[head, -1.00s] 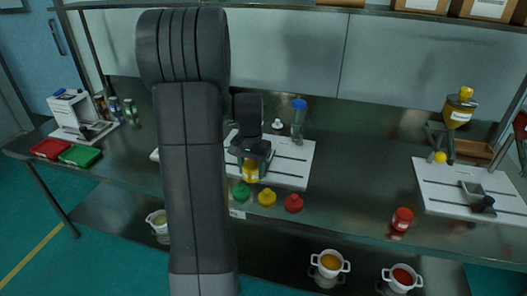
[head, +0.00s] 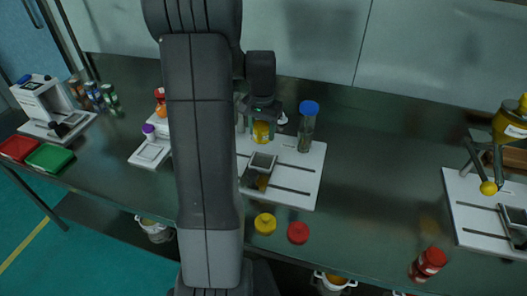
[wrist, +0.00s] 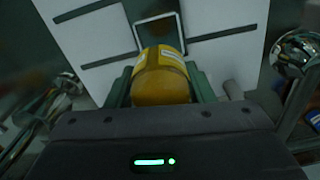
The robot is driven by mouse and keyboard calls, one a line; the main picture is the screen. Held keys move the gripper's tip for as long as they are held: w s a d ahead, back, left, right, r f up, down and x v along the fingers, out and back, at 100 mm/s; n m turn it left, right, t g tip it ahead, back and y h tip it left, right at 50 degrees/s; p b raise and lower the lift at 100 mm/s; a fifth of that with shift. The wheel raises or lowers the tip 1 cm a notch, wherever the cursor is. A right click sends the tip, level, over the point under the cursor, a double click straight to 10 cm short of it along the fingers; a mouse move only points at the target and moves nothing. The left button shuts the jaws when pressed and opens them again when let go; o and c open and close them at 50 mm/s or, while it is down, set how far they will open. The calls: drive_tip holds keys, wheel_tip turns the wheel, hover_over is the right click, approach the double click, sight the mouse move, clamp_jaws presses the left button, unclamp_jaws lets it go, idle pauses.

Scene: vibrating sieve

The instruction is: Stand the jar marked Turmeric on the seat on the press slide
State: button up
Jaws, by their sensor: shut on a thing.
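My gripper (head: 262,112) is shut on a yellow jar (head: 262,131) with a pale label, too small to read. The jar also shows large in the wrist view (wrist: 161,78), between the green fingers. In the head view it is over the back part of a white slotted board (head: 302,182). A square dark-framed seat (head: 249,180) is on this board, nearer the front than the jar. In the wrist view the square frame (wrist: 181,36) lies just beyond the jar, partly hidden by it. The two appear apart.
A blue-topped clear cylinder (head: 307,128) stands right of my gripper. Yellow (head: 265,223) and red (head: 298,233) lids lie in front of the board. A red jar (head: 428,263) and a yellow hopper (head: 512,125) are at right. Bench between is clear.

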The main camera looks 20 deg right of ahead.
wheel_tip(320, 180, down, 10)
drive_tip(key=shift+r, duration=0.2)
drive_tip(key=shift+f, duration=0.1)
drive_tip(key=o, duration=1)
wheel_tip(320, 180, up, 12)
drive_tip(key=shift+r, duration=0.1)
